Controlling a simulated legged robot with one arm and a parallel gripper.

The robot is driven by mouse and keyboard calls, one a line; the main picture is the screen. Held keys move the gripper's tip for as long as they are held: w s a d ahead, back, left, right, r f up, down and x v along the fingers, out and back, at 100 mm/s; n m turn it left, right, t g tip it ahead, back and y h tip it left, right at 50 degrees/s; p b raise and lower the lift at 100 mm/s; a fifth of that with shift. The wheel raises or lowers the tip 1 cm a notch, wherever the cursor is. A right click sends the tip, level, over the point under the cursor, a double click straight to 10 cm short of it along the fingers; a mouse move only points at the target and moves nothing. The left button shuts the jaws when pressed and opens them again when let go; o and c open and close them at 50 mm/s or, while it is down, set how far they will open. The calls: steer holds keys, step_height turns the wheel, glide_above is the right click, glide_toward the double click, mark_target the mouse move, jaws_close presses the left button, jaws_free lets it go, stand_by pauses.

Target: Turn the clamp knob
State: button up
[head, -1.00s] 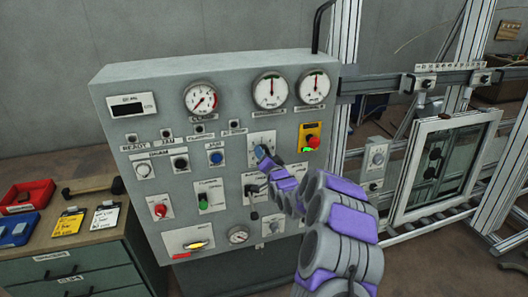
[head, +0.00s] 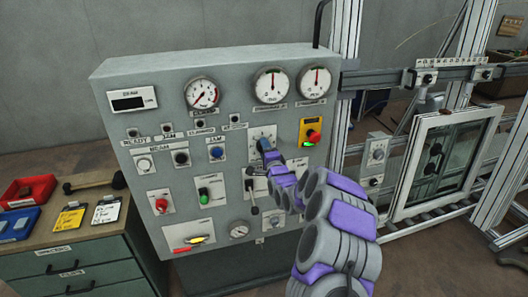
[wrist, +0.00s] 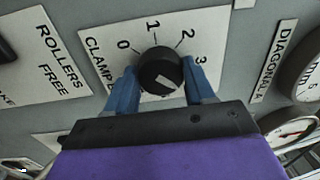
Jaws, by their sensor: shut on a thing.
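The clamp knob (wrist: 160,71) is a round black dial on a white plate marked CLAMP (wrist: 98,62) with 0, 1, 2 and 3 around it. My gripper (wrist: 158,82) has its two blue fingers on either side of the knob and is shut on it. The pointer on the knob is hard to read in the wrist view. In the head view my gripper (head: 265,149) reaches the clamp plate (head: 263,136) on the grey control panel (head: 110,75), and the fingers hide the knob.
A red button on a yellow plate (head: 311,132) is right of the clamp plate. A black lever (head: 251,196) sits just below my gripper. Gauges (head: 272,84) line the panel's top. A framed window (head: 433,165) stands to the right, and a drawer bench (head: 85,250) to the left.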

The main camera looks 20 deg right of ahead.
steer(key=shift+d+f, duration=0.1)
steer(key=shift+f, duration=0.05)
stand_by(0.4)
steer(key=o, duration=1)
steer(key=shift+d, duration=0.1)
steer(key=shift+o, duration=0.2)
steer(key=s+p, duration=0.1)
steer(key=s, duration=1.6)
steer(key=shift+s+d+f, duration=0.2)
steer(key=shift+d+f, duration=0.15)
steer(key=shift+f, duration=0.1)
